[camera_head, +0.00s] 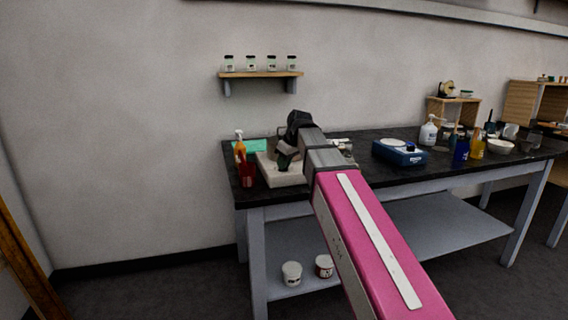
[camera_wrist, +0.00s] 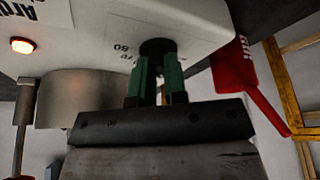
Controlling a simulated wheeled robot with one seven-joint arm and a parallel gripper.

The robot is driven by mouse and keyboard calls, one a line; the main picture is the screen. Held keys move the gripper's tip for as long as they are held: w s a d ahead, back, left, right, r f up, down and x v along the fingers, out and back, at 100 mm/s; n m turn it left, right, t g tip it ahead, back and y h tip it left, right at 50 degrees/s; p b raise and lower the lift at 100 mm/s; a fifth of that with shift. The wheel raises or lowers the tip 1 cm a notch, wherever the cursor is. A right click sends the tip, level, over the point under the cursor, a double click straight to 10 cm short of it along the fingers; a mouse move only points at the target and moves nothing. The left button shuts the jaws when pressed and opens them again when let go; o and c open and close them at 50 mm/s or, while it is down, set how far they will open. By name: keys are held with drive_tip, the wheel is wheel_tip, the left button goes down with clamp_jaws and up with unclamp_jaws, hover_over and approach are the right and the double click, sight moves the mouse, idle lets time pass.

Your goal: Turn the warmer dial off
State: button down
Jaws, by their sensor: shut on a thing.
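The warmer is a pale box (camera_head: 285,177) at the left end of the dark bench in the head view. Its white front face (camera_wrist: 90,40) fills the top of the wrist view, with printed scale numbers and a lit orange lamp (camera_wrist: 22,45). The black dial (camera_wrist: 157,46) sits on this face. My gripper (camera_wrist: 156,72) has its green fingers closed around the dial from both sides. In the head view my gripper (camera_head: 286,152) is at the warmer, and my arm hides part of it. The dial's pointer is hidden.
A blue device (camera_head: 399,152) and several bottles stand further right on the bench (camera_head: 355,143). A shelf with jars (camera_head: 260,74) hangs above.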

drive_tip(key=n, duration=0.2)
drive_tip(key=n+g, duration=0.1)
drive_tip(key=n, duration=0.1)
drive_tip(key=shift+w+n+g+y, duration=0.15)
drive_tip(key=shift+n+g+y, duration=0.15)
drive_tip(key=shift+f+n+g, duration=0.1)
drive_tip(key=shift+n+g, duration=0.5)
drive_tip(key=shift+n, duration=0.9)
drive_tip(key=c, duration=1.2)
unclamp_jaws()
drive_tip(key=shift+o, duration=0.2)
drive_tip(key=v, duration=1.1)
drive_tip(key=shift+d+f, duration=0.1)
drive_tip(key=shift+f, duration=0.05)
